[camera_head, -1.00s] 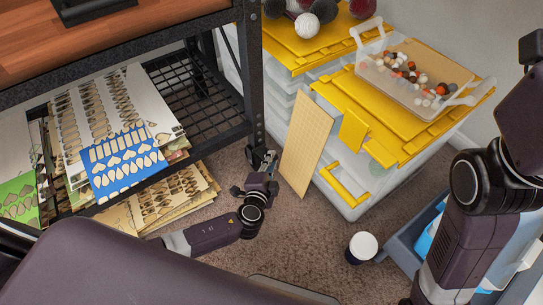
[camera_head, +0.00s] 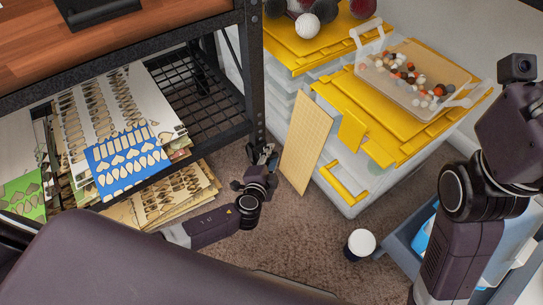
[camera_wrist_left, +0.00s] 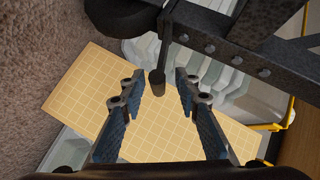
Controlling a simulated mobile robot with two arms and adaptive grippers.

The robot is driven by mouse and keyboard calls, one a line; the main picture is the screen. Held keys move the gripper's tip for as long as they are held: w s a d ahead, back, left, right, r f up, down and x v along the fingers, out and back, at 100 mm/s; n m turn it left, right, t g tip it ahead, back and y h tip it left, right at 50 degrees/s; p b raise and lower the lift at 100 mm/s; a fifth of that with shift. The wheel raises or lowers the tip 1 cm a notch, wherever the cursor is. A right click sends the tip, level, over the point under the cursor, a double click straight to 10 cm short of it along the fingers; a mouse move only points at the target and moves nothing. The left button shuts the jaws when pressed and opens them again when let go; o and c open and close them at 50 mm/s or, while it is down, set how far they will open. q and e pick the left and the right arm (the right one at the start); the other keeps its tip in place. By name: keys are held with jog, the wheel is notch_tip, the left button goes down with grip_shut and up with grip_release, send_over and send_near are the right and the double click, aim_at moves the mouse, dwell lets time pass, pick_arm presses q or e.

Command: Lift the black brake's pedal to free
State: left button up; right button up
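In the left wrist view, a thin dark lever ending in a small round stub, seemingly the black brake's pedal (camera_wrist_left: 157,82), hangs between the tips of my left gripper (camera_wrist_left: 160,98). The fingers have blue pads and stand apart on either side of the stub, with visible gaps. A black wheel (camera_wrist_left: 122,14) shows at the top left of that view. In the head view my left gripper (camera_head: 263,156) is low beside the foot of the black rack (camera_head: 254,80), and it hides the pedal there. My right gripper is out of the head view; only the right arm shows.
A yellow gridded board (camera_head: 306,143) leans on clear drawers with yellow lids (camera_head: 352,131), close to my left gripper. Sheet stock (camera_head: 115,110) lies on the rack's shelf. A white-topped jar (camera_head: 360,244) stands on the carpet. A blue-grey bin (camera_head: 400,255) is at right.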

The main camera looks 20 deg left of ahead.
pick_arm(q)
jog(key=v, duration=1.2)
jog(key=shift+f, duration=0.1)
dwell(0.4)
